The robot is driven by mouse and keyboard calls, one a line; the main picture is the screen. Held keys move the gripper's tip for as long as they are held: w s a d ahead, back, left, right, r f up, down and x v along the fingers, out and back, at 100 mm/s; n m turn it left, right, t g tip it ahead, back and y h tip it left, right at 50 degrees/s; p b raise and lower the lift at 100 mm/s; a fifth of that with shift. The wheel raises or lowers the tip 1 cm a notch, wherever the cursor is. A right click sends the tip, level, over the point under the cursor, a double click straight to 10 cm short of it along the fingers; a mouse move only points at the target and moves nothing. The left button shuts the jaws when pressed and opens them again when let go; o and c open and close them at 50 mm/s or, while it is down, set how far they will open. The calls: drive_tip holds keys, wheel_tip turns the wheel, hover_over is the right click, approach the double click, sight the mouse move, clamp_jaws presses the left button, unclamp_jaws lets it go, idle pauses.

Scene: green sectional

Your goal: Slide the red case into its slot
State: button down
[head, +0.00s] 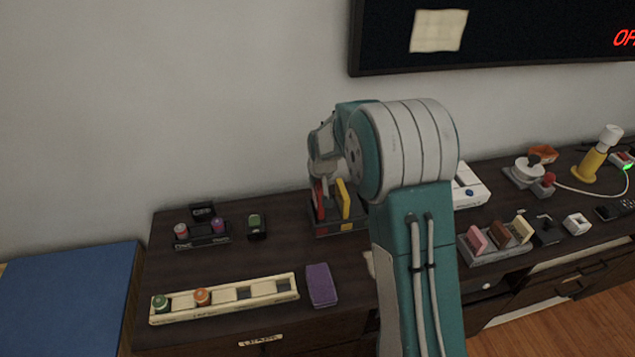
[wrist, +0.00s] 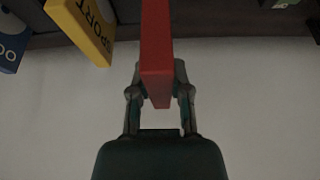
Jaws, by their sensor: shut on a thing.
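My gripper (head: 322,180) is shut on the red case (head: 318,200), one finger on each side in the wrist view (wrist: 158,85). The red case (wrist: 156,40) is upright there, its far end toward the dark surface. In the head view it is at the left part of a dark holder (head: 345,231); I cannot tell how deep its lower end sits. A yellow lettered case (head: 344,198) stands in the holder to its right; it also shows in the wrist view (wrist: 82,28). A blue case (wrist: 12,44) is at the wrist view's left edge. My arm hides the holder's right side.
A cream tray (head: 225,299) with coloured round pieces and a purple block (head: 321,285) lie in front. A small dark rack (head: 203,238) stands left. A grey rack (head: 497,252) with upright pieces is right of my arm. The wall is close behind the holder.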

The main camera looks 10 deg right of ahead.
drive_tip(key=shift+f, duration=2.75)
drive_tip(key=shift+c, duration=2.4)
unclamp_jaws()
drive_tip(key=v, duration=1.2)
